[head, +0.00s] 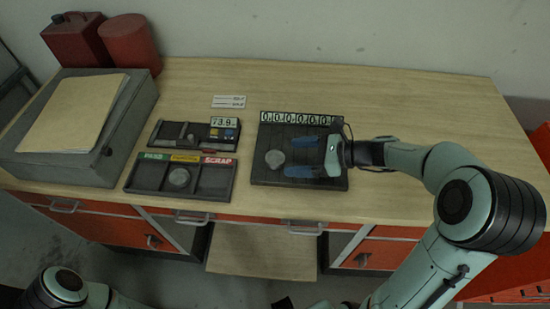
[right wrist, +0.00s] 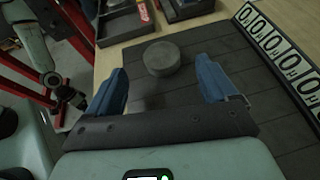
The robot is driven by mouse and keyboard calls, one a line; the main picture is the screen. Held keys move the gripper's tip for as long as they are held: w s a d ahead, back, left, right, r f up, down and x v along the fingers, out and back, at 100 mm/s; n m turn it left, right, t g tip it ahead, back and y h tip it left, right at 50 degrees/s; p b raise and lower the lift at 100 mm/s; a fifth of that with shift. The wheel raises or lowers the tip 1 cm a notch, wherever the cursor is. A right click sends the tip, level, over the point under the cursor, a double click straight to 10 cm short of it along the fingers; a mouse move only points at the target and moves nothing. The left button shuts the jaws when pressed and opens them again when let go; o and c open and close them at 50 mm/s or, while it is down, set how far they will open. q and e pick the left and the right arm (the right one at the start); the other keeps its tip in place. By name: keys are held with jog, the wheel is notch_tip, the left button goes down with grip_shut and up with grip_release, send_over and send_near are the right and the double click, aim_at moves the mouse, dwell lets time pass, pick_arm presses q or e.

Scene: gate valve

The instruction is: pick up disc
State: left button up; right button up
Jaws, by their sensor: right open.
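A grey round disc (head: 275,158) lies flat on the left part of a dark slatted mat (head: 262,179) on the bench. My right gripper (head: 290,157) is open, with blue fingers, low over the mat and just right of this disc. In the right wrist view the disc (right wrist: 162,58) shows ahead, between and slightly beyond the fingertips, with nothing gripped.
A numbered counter strip (head: 298,118) borders the mat's back edge. A gauge tray with a display reading 73.9 (head: 224,122) stands behind the sorting tray. A grey case (head: 60,155) and red containers (head: 130,42) stand left. The bench's back right is clear.

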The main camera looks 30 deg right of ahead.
aim_at(273, 157)
jog(key=x, duration=0.5)
jog(key=shift+w+a, duration=0.1)
jog(key=shift+w, duration=0.05)
jog(key=c, duration=1.4)
pick_arm(q)
jog(key=shift+w+r, duration=0.1)
jog(key=w+r+p, duration=0.3)
jog(key=r, duration=0.1)
jog(key=shift+w+r+t+p, duration=0.3)
jog(key=shift+w+r+p, duration=0.05)
jog(key=shift+w, duration=0.05)
pick_arm(e)
jog(key=shift+r, duration=10)
